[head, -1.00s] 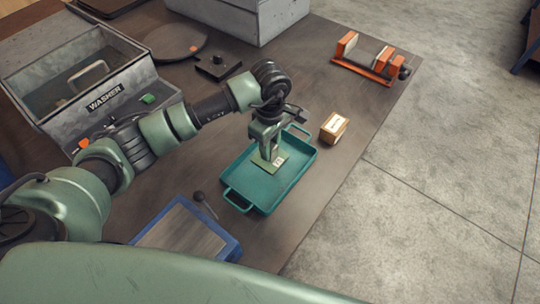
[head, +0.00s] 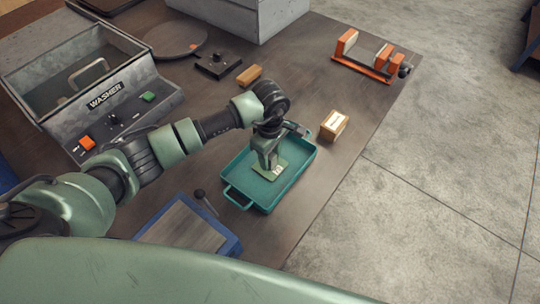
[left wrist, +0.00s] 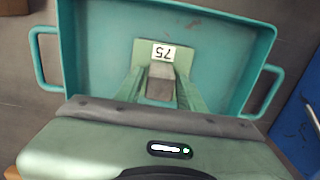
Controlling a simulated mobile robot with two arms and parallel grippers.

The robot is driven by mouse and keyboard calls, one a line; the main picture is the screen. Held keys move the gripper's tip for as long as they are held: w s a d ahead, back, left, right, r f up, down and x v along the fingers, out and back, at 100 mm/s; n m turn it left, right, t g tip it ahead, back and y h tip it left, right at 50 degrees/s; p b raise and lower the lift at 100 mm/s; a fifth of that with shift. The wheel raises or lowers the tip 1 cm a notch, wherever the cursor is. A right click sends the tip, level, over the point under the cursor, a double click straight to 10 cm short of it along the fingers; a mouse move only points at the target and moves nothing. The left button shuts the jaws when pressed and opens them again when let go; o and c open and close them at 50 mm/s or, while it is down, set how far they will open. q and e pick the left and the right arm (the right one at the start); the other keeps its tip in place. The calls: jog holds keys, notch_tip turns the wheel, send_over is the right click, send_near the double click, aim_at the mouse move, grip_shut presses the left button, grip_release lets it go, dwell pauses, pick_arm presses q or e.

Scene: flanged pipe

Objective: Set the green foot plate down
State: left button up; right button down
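The green foot plate (head: 268,171), with a label reading 75, is inside the teal tray (head: 234,196). In the left wrist view the foot plate (left wrist: 181,65) lies over the tray floor, its grey upright block between my fingers. My left gripper (head: 270,163) points down into the tray and is shut on this block; it also shows in the left wrist view (left wrist: 161,88). The plate looks flat and very low; I cannot tell whether it touches the tray floor. My right gripper is not in view.
A small labelled box (head: 334,125) stands right of the tray. A blue-framed pad (head: 186,236) lies in front. The grey washer (head: 95,95) is at left, an orange rack (head: 365,66) at the back right. A wooden block (head: 249,76) lies behind my arm.

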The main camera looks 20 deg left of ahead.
aim_at(270, 155)
pick_arm(q)
jog(key=shift+o, duration=0.3)
jog(key=shift+r, duration=0.1)
jog(key=shift+r+p, duration=0.2)
jog(key=shift+p, duration=0.1)
notch_tip(270, 155, up, 12)
jog(key=b, duration=0.2)
jog(key=shift+b, duration=0.35)
jog(key=shift+f, duration=0.15)
